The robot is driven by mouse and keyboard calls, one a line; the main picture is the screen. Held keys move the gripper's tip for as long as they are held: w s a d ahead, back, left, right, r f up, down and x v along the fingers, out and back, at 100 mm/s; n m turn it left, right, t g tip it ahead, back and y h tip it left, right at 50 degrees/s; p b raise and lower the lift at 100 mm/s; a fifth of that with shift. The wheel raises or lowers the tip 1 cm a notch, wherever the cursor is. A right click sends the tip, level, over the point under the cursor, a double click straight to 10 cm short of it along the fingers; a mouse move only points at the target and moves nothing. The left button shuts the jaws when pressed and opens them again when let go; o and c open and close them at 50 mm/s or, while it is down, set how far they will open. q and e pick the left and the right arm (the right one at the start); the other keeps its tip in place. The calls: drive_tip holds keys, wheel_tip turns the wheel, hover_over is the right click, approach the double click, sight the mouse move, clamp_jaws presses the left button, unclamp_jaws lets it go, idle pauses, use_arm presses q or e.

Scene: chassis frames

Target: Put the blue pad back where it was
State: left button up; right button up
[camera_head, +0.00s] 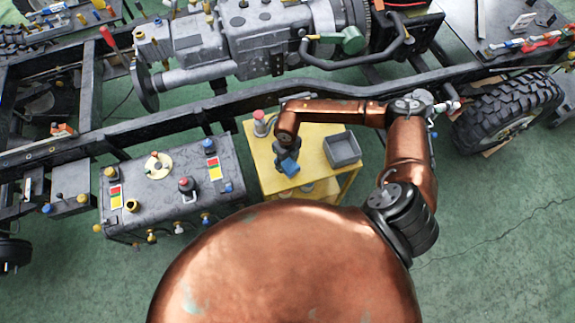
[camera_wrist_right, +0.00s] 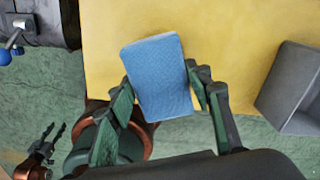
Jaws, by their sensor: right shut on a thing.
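The blue pad (camera_wrist_right: 158,75) is a flat-faced block held between the green-lined fingers of my right gripper (camera_wrist_right: 165,97). In the head view the pad (camera_head: 290,168) shows below the dark right gripper (camera_head: 284,156), over the yellow table (camera_head: 270,180). I cannot tell how far the pad is above the table top. My left gripper (camera_wrist_right: 42,143) shows small at the lower left of the wrist view, with its fingers apart and nothing between them. It is hidden in the head view.
A grey open bin (camera_head: 342,150) stands on the table, right of the pad. A red-topped pale container (camera_head: 262,123) is at the back left corner. A dark tank (camera_head: 150,205) with fittings lies left of the table. The chassis rail (camera_head: 240,108) runs behind. Bare table surrounds the pad.

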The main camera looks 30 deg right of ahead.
sight(288, 166)
drive_tip(key=shift+w+d+f, duration=0.1)
drive_tip(key=shift+d+f, duration=0.1)
drive_tip(key=shift+f, duration=1.6)
drive_tip(key=shift+f, duration=0.15)
drive_tip(key=o, duration=1.1)
wheel_tip(288, 166, up, 12)
drive_tip(key=shift+r, duration=0.2)
